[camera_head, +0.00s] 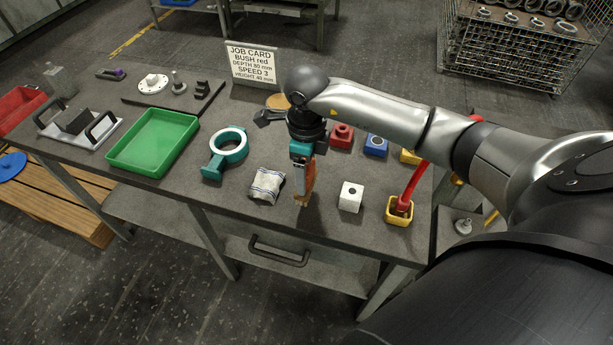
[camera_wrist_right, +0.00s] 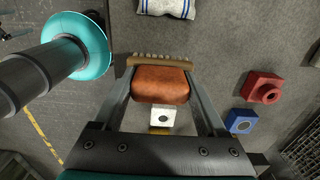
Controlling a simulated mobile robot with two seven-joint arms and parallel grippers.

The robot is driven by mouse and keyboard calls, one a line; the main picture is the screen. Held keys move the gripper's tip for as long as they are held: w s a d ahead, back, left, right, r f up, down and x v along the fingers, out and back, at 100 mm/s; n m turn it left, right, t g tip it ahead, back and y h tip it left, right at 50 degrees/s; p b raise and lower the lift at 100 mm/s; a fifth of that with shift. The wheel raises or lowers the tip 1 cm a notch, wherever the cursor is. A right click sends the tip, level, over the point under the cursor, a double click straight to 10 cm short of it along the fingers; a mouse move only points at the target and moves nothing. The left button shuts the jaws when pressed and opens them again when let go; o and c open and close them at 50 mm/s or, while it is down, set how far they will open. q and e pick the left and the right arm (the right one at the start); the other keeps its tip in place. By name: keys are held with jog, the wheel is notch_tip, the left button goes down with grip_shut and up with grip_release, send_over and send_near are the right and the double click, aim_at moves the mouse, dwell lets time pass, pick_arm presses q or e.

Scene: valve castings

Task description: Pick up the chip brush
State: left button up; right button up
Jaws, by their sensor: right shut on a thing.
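The chip brush (camera_head: 308,186) has an orange-brown body and, in the wrist view (camera_wrist_right: 160,86), a row of pale tan bristles along one edge. My right gripper (camera_head: 303,168) is shut on it, with one finger on each side of the body in the wrist view (camera_wrist_right: 161,92). In the head view the brush hangs below the gripper over the front part of the grey table, between a striped cloth and a white block. I cannot tell whether its lower end touches the table. My left gripper is in neither view.
On the table (camera_head: 232,200), the striped cloth (camera_head: 267,186) lies left of the brush and the white block (camera_head: 350,197) stands right. A yellow cup (camera_head: 398,213) holds a red-handled tool. A teal ring casting (camera_head: 228,147) and green tray (camera_head: 154,140) are further left. The job card (camera_head: 253,64) stands behind.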

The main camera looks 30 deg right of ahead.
notch_tip(320, 180, up, 17)
jog(key=p, duration=0.2)
